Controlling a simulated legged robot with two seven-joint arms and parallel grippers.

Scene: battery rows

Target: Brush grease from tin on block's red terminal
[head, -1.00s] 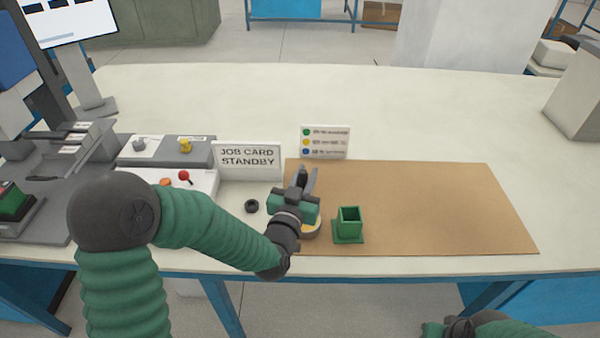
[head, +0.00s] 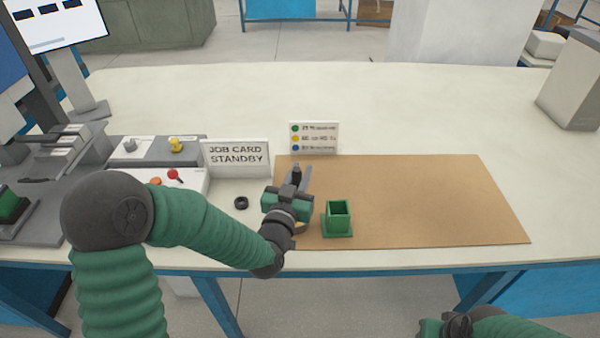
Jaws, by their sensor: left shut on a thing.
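My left gripper (head: 296,182) is above the left end of the brown mat, with its fingers pointing away from me. It is shut on a narrow dark thing, probably the brush, mostly hidden by the fingers. A sliver of a yellowish round tin (head: 301,227) shows below and behind the gripper; the rest is hidden. A green square holder (head: 338,220) stands open and empty-looking just right of the gripper. A green block with a little red (head: 12,204) is cut by the left edge; its terminals are not clear. My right gripper (head: 456,327) is at the bottom edge, its jaws unclear.
The brown mat (head: 430,200) is clear to the right. A black ring (head: 241,203) lies left of the gripper. A job card sign (head: 237,157), a colour-dot card (head: 314,138) and a control panel with a red knob (head: 173,174) stand behind and left.

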